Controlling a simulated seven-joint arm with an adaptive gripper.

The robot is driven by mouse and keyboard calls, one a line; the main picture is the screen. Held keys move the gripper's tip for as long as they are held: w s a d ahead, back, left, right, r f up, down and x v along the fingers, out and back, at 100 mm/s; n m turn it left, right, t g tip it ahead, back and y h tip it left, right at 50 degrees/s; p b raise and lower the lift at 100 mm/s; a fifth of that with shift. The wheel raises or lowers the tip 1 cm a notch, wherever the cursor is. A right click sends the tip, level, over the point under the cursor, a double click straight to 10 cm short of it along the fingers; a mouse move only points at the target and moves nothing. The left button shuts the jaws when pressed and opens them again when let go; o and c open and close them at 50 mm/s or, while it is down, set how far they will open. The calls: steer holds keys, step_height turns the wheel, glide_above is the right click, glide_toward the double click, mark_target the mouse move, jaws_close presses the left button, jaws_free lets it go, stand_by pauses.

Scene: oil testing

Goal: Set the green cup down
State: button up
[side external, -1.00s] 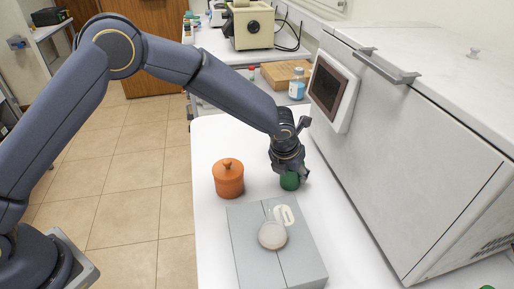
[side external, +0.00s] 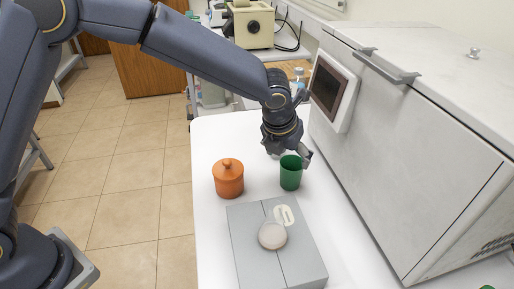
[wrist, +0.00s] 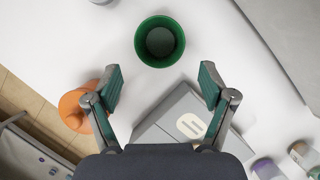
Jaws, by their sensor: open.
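The green cup (side external: 291,174) stands upright on the white table, between the orange lidded pot and the large white machine. In the wrist view the cup (wrist: 160,42) is seen from above, open and with a paler patch at its bottom. My gripper (side external: 290,154) is just behind and above the cup in the side view. In the wrist view my gripper (wrist: 162,85) has its two fingers spread wide, with nothing between them. The cup lies beyond the fingertips, apart from them.
The orange lidded pot (side external: 228,179) stands left of the cup. A grey box (side external: 243,250) with a round pale object (side external: 272,235) on it lies in front. The white machine (side external: 410,130) walls off the right side. White table (side external: 215,140) is bare behind the pot.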

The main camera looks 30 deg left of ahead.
steer(key=s+a+r+n, duration=1)
steer(key=a+r+n, duration=0.3)
steer(key=a+n, duration=0.2)
steer(key=s+a+n, duration=0.4)
steer(key=s+n, duration=0.5)
steer(key=n, duration=0.1)
steer(key=s+a+n+t, duration=0.1)
steer(key=s+a+n, duration=0.4)
steer(key=s+n, duration=0.3)
steer(key=n, duration=0.3)
steer(key=shift+s+r, duration=0.2)
steer(key=shift+s, duration=0.2)
